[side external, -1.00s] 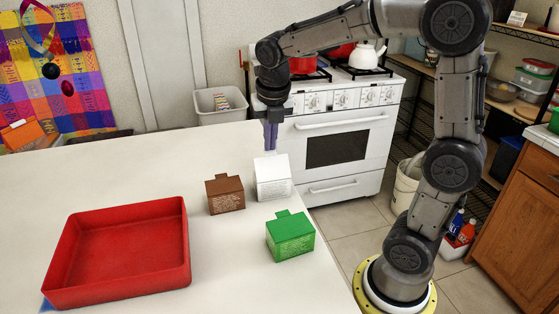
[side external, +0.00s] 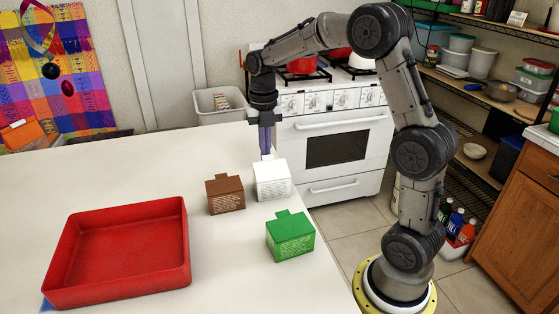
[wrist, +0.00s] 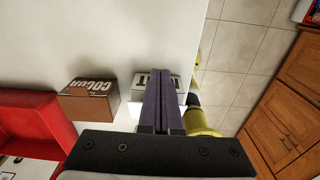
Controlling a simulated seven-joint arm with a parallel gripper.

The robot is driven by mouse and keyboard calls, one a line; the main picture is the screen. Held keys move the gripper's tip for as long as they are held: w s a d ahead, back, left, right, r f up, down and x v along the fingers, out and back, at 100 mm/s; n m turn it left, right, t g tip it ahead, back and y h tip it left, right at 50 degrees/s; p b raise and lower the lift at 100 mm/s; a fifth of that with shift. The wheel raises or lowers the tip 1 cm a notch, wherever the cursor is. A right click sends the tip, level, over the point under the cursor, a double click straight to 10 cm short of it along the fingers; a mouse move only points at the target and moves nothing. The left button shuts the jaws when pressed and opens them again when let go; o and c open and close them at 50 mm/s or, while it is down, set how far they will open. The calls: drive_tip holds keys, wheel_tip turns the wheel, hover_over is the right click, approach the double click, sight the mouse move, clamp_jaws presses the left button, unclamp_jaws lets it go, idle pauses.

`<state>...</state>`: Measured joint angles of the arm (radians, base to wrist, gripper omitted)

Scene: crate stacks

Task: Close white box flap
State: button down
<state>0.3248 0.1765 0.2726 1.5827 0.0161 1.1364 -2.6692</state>
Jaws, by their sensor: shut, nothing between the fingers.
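The white box (side external: 272,183) stands on the table near its right edge, with printing on its front. Its top looks nearly flat, and a small white tab (side external: 267,157) shows at its back edge by my fingertips. My gripper (side external: 266,153) points down just behind the box, shut and empty, with purple fingers. The fingertips look close to the tab; I cannot tell whether they touch. In the wrist view the shut fingers (wrist: 162,74) cover part of the white box (wrist: 139,85).
A brown box (side external: 225,195) stands just left of the white box, and a green box (side external: 290,238) in front of it. A red tray (side external: 180,240) lies at the front left. The table (side external: 100,175) is clear at the back left. The stove (side external: 335,150) stands beyond the edge.

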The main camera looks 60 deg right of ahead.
drive_tip(key=shift+w+d+f+g+y, duration=0.1)
drive_tip(key=shift+f+g+y, duration=0.2)
drive_tip(key=shift+f, duration=0.05)
idle(1.3)
drive_tip(key=shift+s+a+f, duration=0.35)
drive_tip(key=shift+s+a, duration=0.15)
drive_tip(key=shift+a, duration=0.05)
wheel_tip(320, 180, up, 14)
drive_tip(key=w+d, duration=0.1)
drive_tip(key=m+t+h, duration=0.2)
drive_tip(key=m+h, duration=0.2)
drive_tip(key=m, duration=1.4)
hover_over(268, 157)
drive_tip(key=s, duration=0.2)
drive_tip(key=s+a+r+t, duration=0.2)
drive_tip(key=s+a+r, duration=0.1)
drive_tip(key=a, duration=0.2)
drive_tip(key=x, duration=1.4)
drive_tip(key=shift+d, duration=0.1)
